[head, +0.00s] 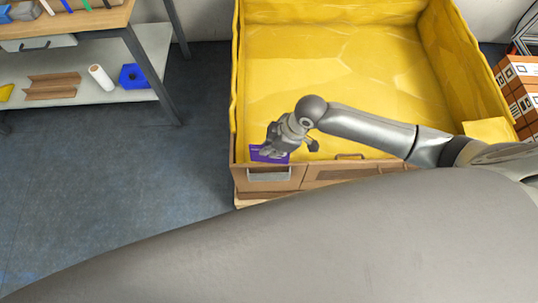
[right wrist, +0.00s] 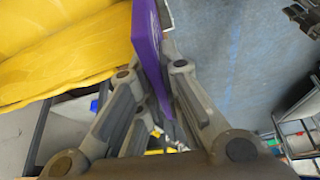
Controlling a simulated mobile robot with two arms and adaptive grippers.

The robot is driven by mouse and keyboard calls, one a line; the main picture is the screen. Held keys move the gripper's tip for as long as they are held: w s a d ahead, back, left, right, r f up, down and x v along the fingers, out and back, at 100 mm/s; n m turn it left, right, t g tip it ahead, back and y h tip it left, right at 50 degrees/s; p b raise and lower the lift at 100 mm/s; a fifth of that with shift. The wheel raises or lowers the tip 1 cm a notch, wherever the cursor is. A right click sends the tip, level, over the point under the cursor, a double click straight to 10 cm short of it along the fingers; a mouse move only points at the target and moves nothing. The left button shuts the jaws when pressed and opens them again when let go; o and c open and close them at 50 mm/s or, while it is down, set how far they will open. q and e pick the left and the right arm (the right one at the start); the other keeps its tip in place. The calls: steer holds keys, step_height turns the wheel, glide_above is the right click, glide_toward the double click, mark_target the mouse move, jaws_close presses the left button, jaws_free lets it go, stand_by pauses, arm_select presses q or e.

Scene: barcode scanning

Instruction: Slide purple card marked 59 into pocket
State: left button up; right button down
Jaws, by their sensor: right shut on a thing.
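The purple card (head: 268,154) is in my right gripper (head: 275,143), at the front left corner of the yellow-lined crate. In the right wrist view the card (right wrist: 148,42) stands edge-on between the two fingers of the gripper (right wrist: 152,69), which are shut on it. The pocket (head: 268,174) is a pale holder on the crate's front wall, just below the card. The card's lower edge is at the pocket's top in the head view; I cannot tell whether it is inside. The number on the card cannot be read. My left gripper is not in view.
The large crate (head: 234,130) has a crumpled yellow lining (head: 340,75) and a wooden front with a handle. A shelf unit (head: 140,85) with a blue block (head: 133,77) and a white roll (head: 101,77) stands left. Brown boxes (head: 520,85) stand right. The floor (head: 120,180) at left is clear.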

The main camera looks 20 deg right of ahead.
mark_target(269, 161)
steer(key=shift+a+f+n, duration=0.25)
steer(key=shift+f+n, duration=0.35)
steer(key=shift+f, duration=0.6)
steer(key=shift+s+f+g+b, duration=0.1)
steer(key=shift+f+g+b, duration=0.15)
steer(key=shift+g+b, duration=0.1)
steer(key=shift+f+b, duration=0.5)
steer(key=shift+b, duration=0.05)
step_height(269, 161, down, 3)
steer(key=b, duration=0.3)
steer(key=shift+f+b, duration=0.3)
steer(key=shift+f, duration=0.6)
steer(key=c, duration=1.5)
jaws_free()
